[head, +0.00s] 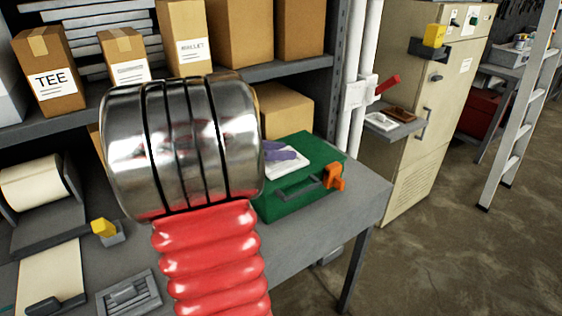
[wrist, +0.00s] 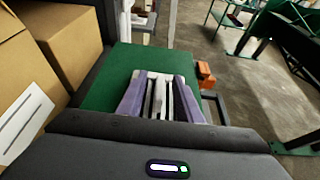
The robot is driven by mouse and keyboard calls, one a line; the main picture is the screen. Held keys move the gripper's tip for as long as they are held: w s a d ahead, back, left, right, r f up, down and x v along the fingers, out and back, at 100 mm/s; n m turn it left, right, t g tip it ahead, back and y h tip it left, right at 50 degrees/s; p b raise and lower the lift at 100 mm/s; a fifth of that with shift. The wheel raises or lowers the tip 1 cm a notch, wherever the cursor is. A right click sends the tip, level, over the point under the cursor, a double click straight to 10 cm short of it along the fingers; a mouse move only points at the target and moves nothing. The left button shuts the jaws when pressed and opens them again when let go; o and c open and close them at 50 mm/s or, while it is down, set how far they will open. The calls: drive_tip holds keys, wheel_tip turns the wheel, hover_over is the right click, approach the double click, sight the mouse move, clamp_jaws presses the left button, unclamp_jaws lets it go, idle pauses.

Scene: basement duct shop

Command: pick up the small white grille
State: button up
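A small white slatted grille (head: 284,167) lies on top of a green case (head: 300,200) on the bench. In the wrist view the grille (wrist: 160,97) shows as pale bars with dark gaps on the green lid. My gripper (wrist: 158,80) has purple fingers, set apart, with the grille's bars visible between them. In the head view my gripper (head: 284,155) is right over the grille. I cannot tell whether the fingers touch it, and they hide part of it.
A grey grille (head: 128,293) lies at the bench's front left. Orange latch (head: 335,177) projects from the case's right side. Cardboard boxes (head: 290,108) stand behind. A cabinet shelf (head: 396,127) holds a white item and a brown item.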

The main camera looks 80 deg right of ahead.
drive_tip(key=shift+c, duration=0.6)
clamp_jaws()
drive_tip(key=shift+r, duration=0.15)
wheel_tip(320, 180, up, 10)
drive_tip(key=shift+f, duration=0.15)
idle(0.7)
